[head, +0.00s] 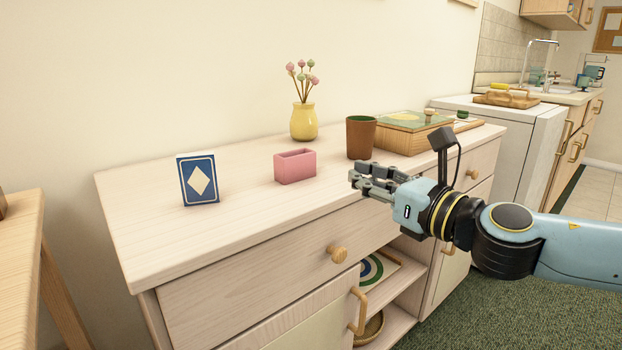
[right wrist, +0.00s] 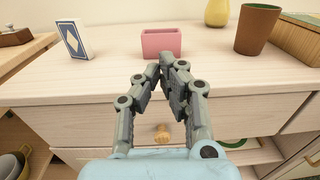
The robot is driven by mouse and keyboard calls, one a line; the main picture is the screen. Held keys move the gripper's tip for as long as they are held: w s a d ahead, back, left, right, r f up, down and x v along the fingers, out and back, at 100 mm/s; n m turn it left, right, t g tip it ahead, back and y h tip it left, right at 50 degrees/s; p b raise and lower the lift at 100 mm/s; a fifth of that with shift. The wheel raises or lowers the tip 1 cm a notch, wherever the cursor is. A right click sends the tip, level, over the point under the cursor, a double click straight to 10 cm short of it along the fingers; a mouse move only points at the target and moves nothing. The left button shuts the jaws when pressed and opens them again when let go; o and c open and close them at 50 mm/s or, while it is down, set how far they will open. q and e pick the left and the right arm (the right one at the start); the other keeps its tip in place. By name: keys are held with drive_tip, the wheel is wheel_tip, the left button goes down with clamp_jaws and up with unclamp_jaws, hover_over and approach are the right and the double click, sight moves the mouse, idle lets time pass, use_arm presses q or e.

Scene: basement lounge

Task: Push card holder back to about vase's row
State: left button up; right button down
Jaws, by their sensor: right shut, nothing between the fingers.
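The pink open-topped card holder (head: 295,168) stands empty and upright on the pale wooden dresser (head: 245,215). It sits nearer the front edge than the yellow vase (head: 303,121), which holds pink and green flowers farther back. My right gripper (head: 358,178) is shut and empty near the dresser's front edge, to the right of the card holder and apart from it. In the right wrist view, the card holder (right wrist: 162,43) stands just beyond the fingertips (right wrist: 160,66), and the vase (right wrist: 222,12) is behind to the right. My left gripper is out of view.
A blue card pack (head: 198,180) with a white diamond stands left of the card holder. A brown cup (head: 360,138) and a wooden box (head: 402,136) stand to the right. The dresser top behind the card holder looks clear up to the wall. A drawer knob (head: 337,254) sticks out below.

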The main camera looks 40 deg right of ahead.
drive_tip(key=w+f, duration=0.1)
drive_tip(key=w, duration=0.1)
drive_tip(key=p, duration=0.1)
approach(302, 157)
drive_tip(key=shift+w+r, duration=0.25)
drive_tip(key=shift+w, duration=0.1)
drive_tip(key=w+p, duration=0.5)
drive_tip(key=p, duration=0.3)
drive_tip(key=shift+w+a+r+p, duration=0.1)
drive_tip(key=shift+w+p, duration=0.2)
drive_tip(key=shift+p, duration=0.05)
drive_tip(key=shift+w+f, duration=0.25)
drive_tip(key=shift+w, duration=0.3)
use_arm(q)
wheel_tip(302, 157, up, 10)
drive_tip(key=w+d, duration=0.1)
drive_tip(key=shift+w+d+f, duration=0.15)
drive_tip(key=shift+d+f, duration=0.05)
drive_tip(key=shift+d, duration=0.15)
use_arm(e)
drive_tip(key=shift+w, duration=0.1)
